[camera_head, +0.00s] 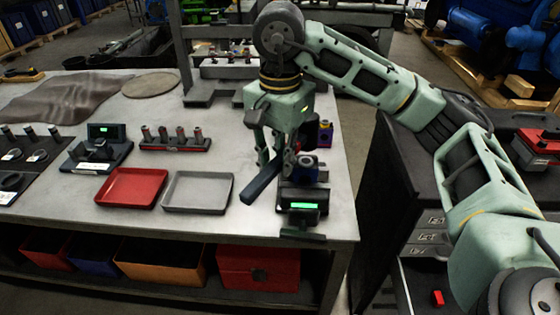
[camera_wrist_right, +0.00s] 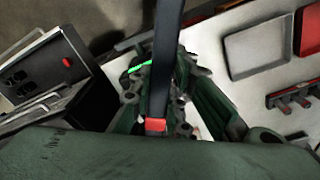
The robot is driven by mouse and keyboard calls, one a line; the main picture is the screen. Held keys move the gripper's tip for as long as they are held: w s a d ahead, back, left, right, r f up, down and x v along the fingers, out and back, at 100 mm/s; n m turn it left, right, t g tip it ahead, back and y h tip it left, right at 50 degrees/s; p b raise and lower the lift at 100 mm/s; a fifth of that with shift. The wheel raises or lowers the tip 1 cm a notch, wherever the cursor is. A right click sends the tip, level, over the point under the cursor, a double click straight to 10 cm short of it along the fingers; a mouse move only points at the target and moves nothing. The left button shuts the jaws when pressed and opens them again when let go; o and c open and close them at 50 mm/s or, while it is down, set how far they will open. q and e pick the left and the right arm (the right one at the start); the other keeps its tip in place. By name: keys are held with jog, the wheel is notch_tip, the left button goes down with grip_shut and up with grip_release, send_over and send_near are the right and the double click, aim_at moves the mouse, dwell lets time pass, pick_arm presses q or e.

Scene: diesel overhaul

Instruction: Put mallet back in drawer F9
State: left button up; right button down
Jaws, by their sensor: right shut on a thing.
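My right gripper (camera_head: 278,160) is shut on a long dark bar, taken to be the mallet (camera_head: 262,184), above the front right part of the bench. The bar slants down toward the front left in the head view. In the right wrist view the mallet (camera_wrist_right: 168,50) runs up from between the fingers (camera_wrist_right: 160,115), with a red patch at its near end. I cannot make out its head. An open drawer (camera_head: 425,292) with a small red object in it is in the dark cabinet at the right. It also shows in the right wrist view (camera_wrist_right: 35,62). Its label is not readable. My left gripper is out of view.
A device with a green display (camera_head: 303,206) stands just right of the mallet. A red tray (camera_head: 132,187) and a grey tray (camera_head: 198,190) lie to its left. A floor gap separates the bench (camera_head: 225,228) from the cabinet (camera_head: 385,190).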

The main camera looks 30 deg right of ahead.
notch_tip(320, 180, up, 3)
jog(key=shift+s+f+p, duration=0.1)
jog(key=shift+p, duration=0.6)
jog(key=shift+f, duration=0.15)
